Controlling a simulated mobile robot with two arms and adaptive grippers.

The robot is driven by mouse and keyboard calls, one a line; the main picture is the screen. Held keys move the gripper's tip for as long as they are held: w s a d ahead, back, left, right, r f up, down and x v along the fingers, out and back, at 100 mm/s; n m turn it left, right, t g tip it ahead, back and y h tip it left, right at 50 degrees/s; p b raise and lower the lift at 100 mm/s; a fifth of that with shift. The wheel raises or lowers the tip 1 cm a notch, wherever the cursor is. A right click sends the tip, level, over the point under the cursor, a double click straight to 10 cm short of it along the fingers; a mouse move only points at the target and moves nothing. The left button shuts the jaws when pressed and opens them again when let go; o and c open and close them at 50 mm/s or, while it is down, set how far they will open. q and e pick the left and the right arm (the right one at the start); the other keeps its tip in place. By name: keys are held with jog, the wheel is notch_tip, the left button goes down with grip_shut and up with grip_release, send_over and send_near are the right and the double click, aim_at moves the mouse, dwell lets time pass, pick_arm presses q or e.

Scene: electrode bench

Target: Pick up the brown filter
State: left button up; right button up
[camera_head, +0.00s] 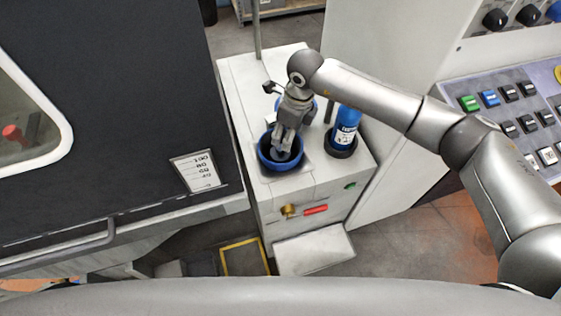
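My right arm comes in from the right, and its gripper (283,152) points down into a blue round cup (268,164) on top of the white cabinet. The fingertips are inside the cup's rim, and I cannot tell whether they are open or shut on something. No brown filter can be made out; the gripper covers much of the cup's inside. My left gripper is not in view.
A blue bottle (346,127) stands in a dark round holder (340,147) right of the cup. Another blue item shows partly behind the gripper. A large dark machine (110,100) stands left of the cabinet (250,85), and a button panel (510,110) is at right.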

aim_at(280, 147)
jog(key=shift+w+a+f+b, duration=0.1)
jog(key=shift+f+b, duration=0.2)
jog(key=shift+f, duration=0.65)
jog(key=shift+w+a+f, duration=0.1)
jog(key=shift+w+f, duration=0.1)
jog(key=shift+f, duration=0.1)
jog(key=shift+w+f, duration=0.1)
jog(key=shift+f, duration=0.2)
jog(key=f+b, duration=0.1)
jog(key=a+f+b, duration=0.1)
jog(key=f, duration=0.1)
jog(key=shift+s+f, duration=0.2)
jog(key=shift+f, duration=0.05)
jog(key=shift+a+f+b, duration=0.1)
jog(key=shift+f+b, duration=0.25)
jog(key=shift+w+f, duration=0.1)
jog(key=shift+w, duration=0.05)
jog(key=c, duration=0.5)
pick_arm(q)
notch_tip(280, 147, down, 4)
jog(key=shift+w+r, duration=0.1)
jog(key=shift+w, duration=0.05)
pick_arm(e)
grip_shut()
